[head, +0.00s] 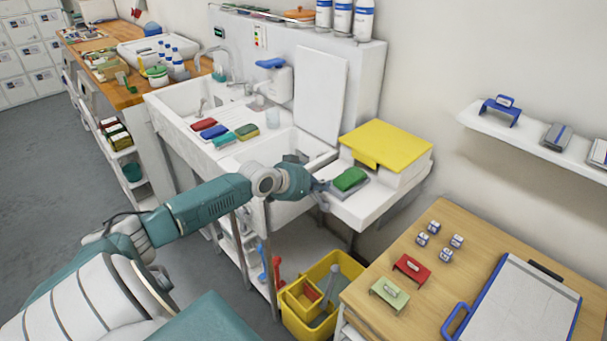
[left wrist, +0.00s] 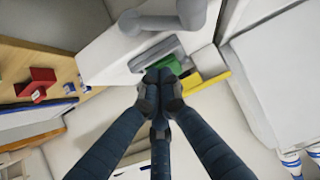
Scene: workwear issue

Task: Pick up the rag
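A green folded rag (head: 350,179) lies on a grey pad (head: 362,190) on the white ledge right of the sink. My left gripper (head: 324,187) is at the rag's left side, very near or touching it. In the left wrist view, the fingers (left wrist: 160,76) come together at their tips, just in front of the green rag (left wrist: 176,62). The tips hide part of the rag, so I cannot tell whether they grip it. My right gripper is out of view.
A yellow-lidded white box (head: 388,145) stands just behind the rag. Red, blue and green folded cloths (head: 214,131) lie by the sink basins (head: 190,97). A yellow bucket (head: 318,300) stands below. A wooden table (head: 430,260) with small items is at right.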

